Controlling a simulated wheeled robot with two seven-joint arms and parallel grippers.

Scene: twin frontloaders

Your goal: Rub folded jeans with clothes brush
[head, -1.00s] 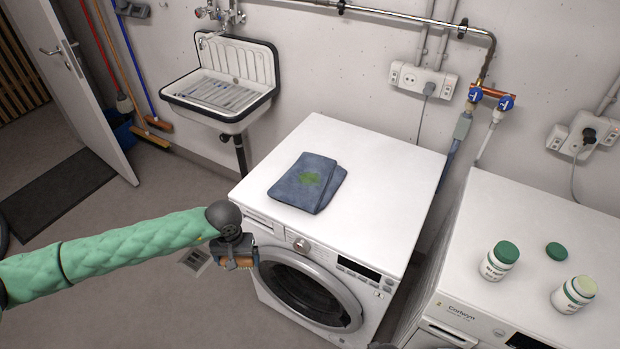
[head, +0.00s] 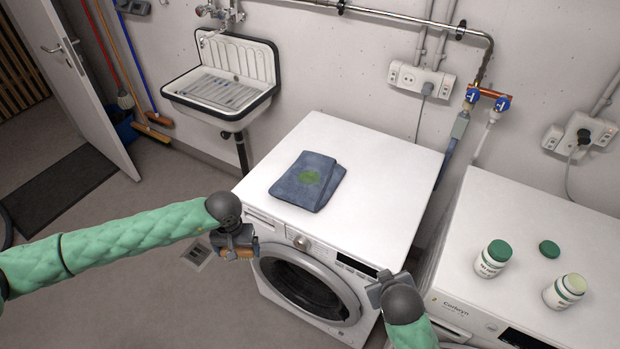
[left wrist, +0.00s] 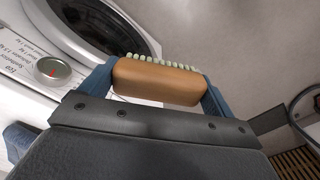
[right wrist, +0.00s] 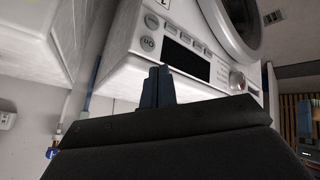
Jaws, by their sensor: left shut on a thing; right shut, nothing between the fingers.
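The folded blue jeans (head: 302,190) lie flat on top of the left front-loader (head: 385,165), with a green stain (head: 309,177) on them. My left gripper (head: 238,250) is shut on the clothes brush (head: 240,254), in front of the machine's left front corner and below its top. In the left wrist view the brush (left wrist: 160,80) shows its brown wooden back and pale bristles between the blue fingers. My right gripper (head: 378,288) is at the machine's front right. Its fingers (right wrist: 157,88) are together and empty in the right wrist view.
The second machine (head: 540,230) at right carries two white jars (head: 492,258) (head: 565,291) and a loose green lid (head: 549,249). A sink (head: 222,85) hangs on the back wall. The left machine's top around the jeans is clear.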

